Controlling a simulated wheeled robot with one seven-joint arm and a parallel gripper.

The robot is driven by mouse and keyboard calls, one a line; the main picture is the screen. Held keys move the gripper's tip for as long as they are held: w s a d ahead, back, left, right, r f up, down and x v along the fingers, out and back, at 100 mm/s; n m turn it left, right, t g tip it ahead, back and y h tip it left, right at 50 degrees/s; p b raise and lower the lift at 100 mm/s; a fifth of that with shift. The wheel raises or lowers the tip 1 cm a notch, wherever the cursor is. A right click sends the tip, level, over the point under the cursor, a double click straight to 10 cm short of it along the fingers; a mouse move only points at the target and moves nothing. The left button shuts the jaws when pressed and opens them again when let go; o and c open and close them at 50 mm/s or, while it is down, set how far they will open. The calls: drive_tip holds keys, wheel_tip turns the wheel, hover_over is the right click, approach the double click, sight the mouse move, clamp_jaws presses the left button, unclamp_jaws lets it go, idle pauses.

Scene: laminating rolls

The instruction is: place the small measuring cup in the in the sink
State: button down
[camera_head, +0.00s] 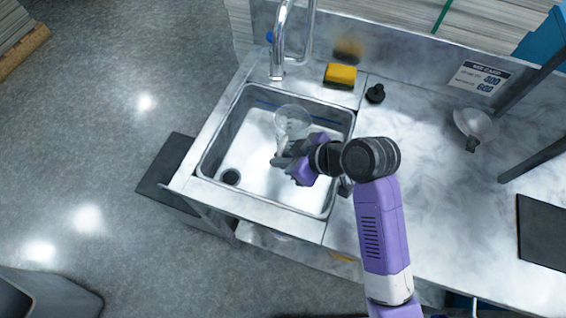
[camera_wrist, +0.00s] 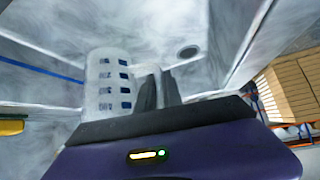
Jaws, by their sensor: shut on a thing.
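The small measuring cup (camera_head: 291,121) is clear and sits within the outline of the sink (camera_head: 250,110) in the head view, at the tip of my gripper (camera_head: 284,157). In the wrist view the cup (camera_wrist: 108,84) is whitish with dark blue marks down its side, and my gripper's dark fingers (camera_wrist: 158,88) are shut on it. The steel basin lies below the cup and fingers. I cannot tell whether the cup touches the basin floor. The drain (camera_head: 230,177) is at the basin's lower left in the head view.
The faucet (camera_head: 279,50) rises at the sink's back edge. A yellow sponge (camera_head: 340,75) and a small black object (camera_head: 375,94) lie behind and right of the basin. A clear funnel-like item (camera_head: 475,125) is on the right counter. The counter between is mostly clear.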

drive_tip(key=shift+f, duration=1.9)
drive_tip(key=shift+f, duration=0.15)
drive_tip(key=c, duration=1.5)
unclamp_jaws()
drive_tip(key=v, duration=1.2)
drive_tip(key=shift+s, duration=0.1)
